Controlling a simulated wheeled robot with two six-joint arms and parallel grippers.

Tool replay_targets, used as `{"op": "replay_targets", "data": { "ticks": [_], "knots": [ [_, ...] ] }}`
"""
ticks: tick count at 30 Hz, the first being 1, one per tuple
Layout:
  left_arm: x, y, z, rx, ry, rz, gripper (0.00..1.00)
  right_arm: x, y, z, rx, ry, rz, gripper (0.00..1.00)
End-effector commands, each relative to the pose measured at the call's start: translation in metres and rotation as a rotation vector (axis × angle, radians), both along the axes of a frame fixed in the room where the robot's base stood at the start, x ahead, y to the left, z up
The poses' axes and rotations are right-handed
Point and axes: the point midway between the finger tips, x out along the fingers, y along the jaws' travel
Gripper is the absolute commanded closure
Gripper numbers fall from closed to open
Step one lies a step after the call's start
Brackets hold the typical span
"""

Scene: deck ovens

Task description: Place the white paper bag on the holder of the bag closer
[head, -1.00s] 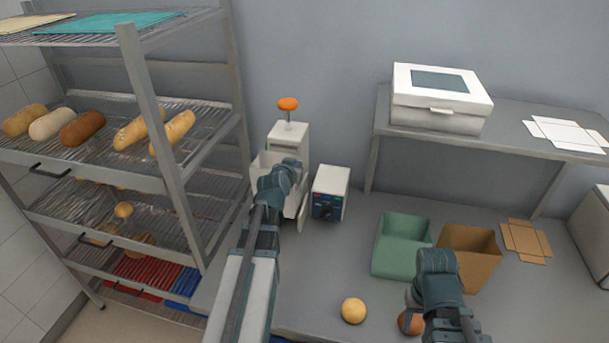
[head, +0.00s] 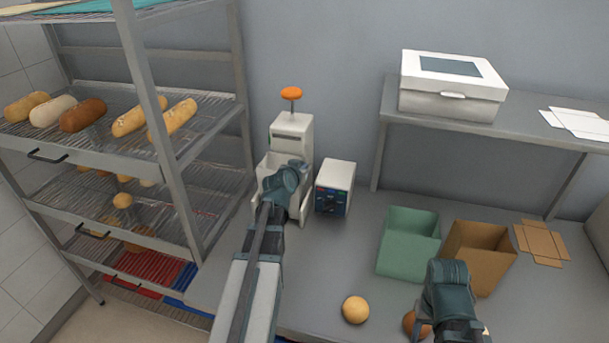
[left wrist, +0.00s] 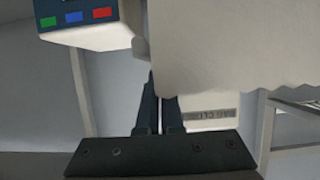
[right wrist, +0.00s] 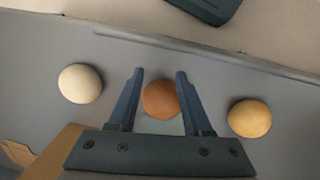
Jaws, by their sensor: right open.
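The white bag closer (head: 292,133) with an orange knob stands at the back, beside the bread rack. My left gripper (head: 286,178) is in front of it in the head view. In the left wrist view the white paper bag (left wrist: 235,45) has its wavy edge toward me. The left gripper (left wrist: 160,85) is nearly closed at the bag's edge and looks shut on it; the bag hides part of one finger. The holder is mostly hidden behind the gripper. My right gripper (right wrist: 158,75) is open above a brown bun (right wrist: 160,99), which shows between its fingers.
A control box (head: 335,185) stands just right of the bag closer. A yellow bun (head: 355,310) lies near the front edge. A white box (head: 452,88) sits on the raised shelf. The bread rack (head: 165,140) bounds the left.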

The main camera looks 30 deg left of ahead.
Motion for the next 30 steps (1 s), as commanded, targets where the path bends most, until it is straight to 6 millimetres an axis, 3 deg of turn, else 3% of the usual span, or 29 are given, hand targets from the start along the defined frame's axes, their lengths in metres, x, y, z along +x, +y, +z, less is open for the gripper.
{"op": "replay_targets", "data": {
  "ticks": [1, 14, 19, 30],
  "knots": [
    [0.0002, 0.0037, -0.0109, 0.000, 0.000, 0.002, 1.00, 0.0000, 0.0000, -0.0109, 0.000, 0.000, 0.000, 0.50],
    [-0.0002, 0.0068, -0.0137, 0.000, 0.000, 0.002, 1.00, 0.0000, 0.0000, -0.0138, 0.000, 0.000, 0.000, 0.50],
    [-0.0001, 0.0067, -0.0119, 0.000, 0.000, 0.002, 0.68, 0.0000, 0.0000, -0.0120, 0.000, 0.000, 0.000, 0.50],
    [-0.0001, 0.0067, -0.0102, 0.000, 0.000, 0.002, 0.67, 0.0000, 0.0000, -0.0103, 0.000, 0.000, 0.000, 0.50]
  ]
}}
